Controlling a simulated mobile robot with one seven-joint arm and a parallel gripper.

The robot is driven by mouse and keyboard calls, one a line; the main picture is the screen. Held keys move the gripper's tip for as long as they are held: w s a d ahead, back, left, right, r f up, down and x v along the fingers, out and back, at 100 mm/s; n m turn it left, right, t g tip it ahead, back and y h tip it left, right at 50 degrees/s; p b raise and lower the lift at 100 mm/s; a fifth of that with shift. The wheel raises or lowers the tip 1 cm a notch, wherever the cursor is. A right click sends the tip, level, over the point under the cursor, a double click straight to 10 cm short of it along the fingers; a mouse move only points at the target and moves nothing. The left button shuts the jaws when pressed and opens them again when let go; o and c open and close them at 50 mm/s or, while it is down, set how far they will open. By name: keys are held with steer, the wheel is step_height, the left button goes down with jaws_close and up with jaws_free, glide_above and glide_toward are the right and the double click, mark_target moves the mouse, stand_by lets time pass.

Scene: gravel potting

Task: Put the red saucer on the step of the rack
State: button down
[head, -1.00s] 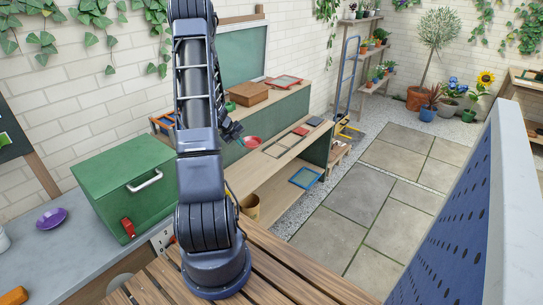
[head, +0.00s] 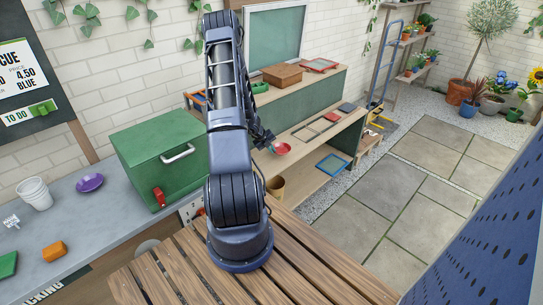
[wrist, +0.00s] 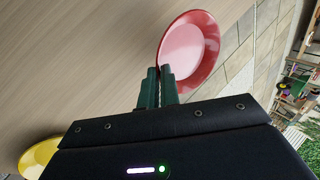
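The red saucer (head: 283,149) is at my gripper (head: 268,147), over the near end of the wooden two-level bench. In the wrist view the saucer (wrist: 194,48) is tilted, its rim between the close-set dark green fingertips (wrist: 160,72). My gripper looks shut on this rim. The wooden two-level bench (head: 300,139) has a high back shelf and a lower front step, with flat frames on the step; I cannot tell for sure that it is the rack. A small wooden stand (head: 369,139) is beyond its far end.
A brown box (head: 283,75) is on the back shelf. A blue frame (head: 332,164) lies lower down. A green chest (head: 150,150) and purple saucer (head: 89,183) are left.

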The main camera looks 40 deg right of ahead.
steer(key=shift+f, duration=2)
steer(key=shift+f, duration=0.1)
steer(key=c, duration=1.6)
jaws_free()
steer(key=v, duration=1.2)
